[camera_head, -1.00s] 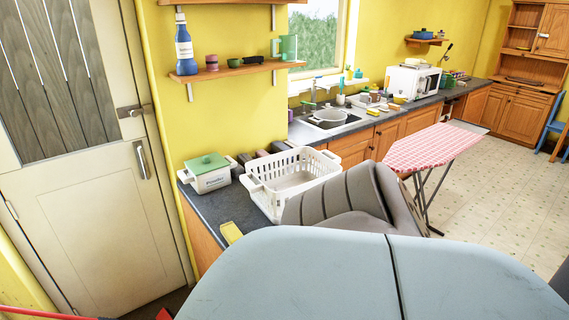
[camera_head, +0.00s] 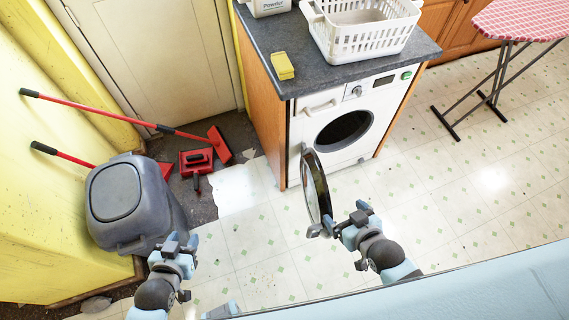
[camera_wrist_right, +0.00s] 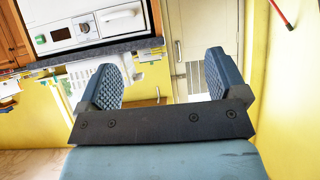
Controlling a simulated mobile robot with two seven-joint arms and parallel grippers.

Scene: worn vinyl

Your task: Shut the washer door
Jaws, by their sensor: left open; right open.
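The white washer (camera_head: 376,104) stands under the grey counter, and its round opening is dark. Its round door (camera_head: 316,188) is swung wide open toward me, hinged on the left side and seen nearly edge-on. My right gripper (camera_head: 342,226) is open, close to the door's near lower edge; I cannot tell whether it touches. In the right wrist view my right gripper (camera_wrist_right: 164,80) has its fingers apart with nothing between them, and the washer's panel (camera_wrist_right: 75,33) shows upside down at the top left. My left gripper (camera_head: 175,246) is open and empty, further left above the floor.
A grey bin (camera_head: 128,205) stands left of my left gripper. A red broom (camera_head: 215,143) and a red dustpan (camera_head: 196,162) lie behind it. A white basket (camera_head: 362,38) and a yellow sponge (camera_head: 282,66) are on the counter.

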